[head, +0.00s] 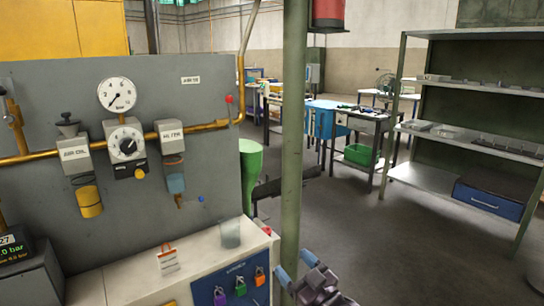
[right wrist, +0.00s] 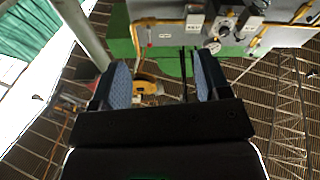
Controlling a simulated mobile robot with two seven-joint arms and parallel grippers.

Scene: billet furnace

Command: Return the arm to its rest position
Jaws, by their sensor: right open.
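My right gripper (head: 296,268) shows at the bottom of the head view, right of the white cabinet and by the foot of the green post. Its two blue-padded fingers stand apart. In the right wrist view the right gripper (right wrist: 161,68) is open, with nothing held between its fingers. The grey panel with gauge and valves (right wrist: 225,25) shows beyond the fingers, apart from them. My left gripper is in neither view.
A green post (head: 292,130) stands close to my right gripper. The white cabinet (head: 120,285) with a blue lock board (head: 232,285) is to its left. A grey shelf rack (head: 425,180) stands at the right. The floor (head: 390,235) between is clear.

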